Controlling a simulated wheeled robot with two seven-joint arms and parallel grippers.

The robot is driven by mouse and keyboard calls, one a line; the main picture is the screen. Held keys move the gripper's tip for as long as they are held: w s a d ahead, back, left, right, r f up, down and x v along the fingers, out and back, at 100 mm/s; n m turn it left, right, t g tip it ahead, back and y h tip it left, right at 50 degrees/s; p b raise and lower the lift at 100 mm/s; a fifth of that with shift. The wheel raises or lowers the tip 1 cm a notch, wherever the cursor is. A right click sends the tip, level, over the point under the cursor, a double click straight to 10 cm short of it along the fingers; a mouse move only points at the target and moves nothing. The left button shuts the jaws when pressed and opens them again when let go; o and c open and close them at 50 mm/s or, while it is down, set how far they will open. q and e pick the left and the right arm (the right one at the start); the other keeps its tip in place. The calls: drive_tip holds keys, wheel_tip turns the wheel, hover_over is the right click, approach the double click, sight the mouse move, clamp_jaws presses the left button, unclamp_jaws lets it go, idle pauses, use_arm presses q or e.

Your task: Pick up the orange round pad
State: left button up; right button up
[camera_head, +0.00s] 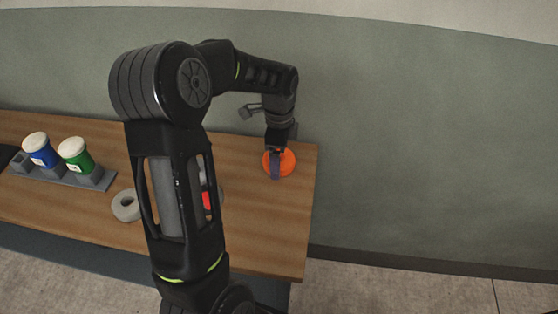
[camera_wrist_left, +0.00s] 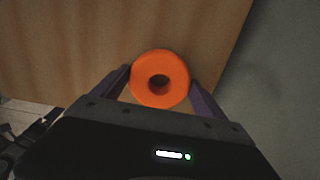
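The orange round pad (camera_head: 287,163) lies on the wooden table near its right end. In the left wrist view the pad (camera_wrist_left: 160,62) is a thick ring with a hole in the middle. My left gripper (camera_head: 275,168) points down at the pad, and one finger covers part of it in the head view. In the left wrist view the fingers of my left gripper (camera_wrist_left: 160,75) stand wide apart, one on each side of the pad, with their tips close to its edges. I cannot tell whether they touch it. My right gripper is not in view.
The wooden table (camera_head: 250,240) ends just right of the pad, with a grey-green wall behind. A grey ring (camera_head: 124,205) and a partly hidden red item (camera_head: 208,200) lie to the left. Blue (camera_head: 40,153) and green (camera_head: 77,157) white-lidded jars stand on a grey holder (camera_head: 95,180).

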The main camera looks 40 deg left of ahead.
use_arm(q)
drive_tip(key=c, duration=1)
drive_tip(key=shift+c, duration=0.2)
drive_tip(key=shift+r, duration=0.1)
wheel_tip(320, 180, up, 10)
drive_tip(key=shift+b, duration=0.45)
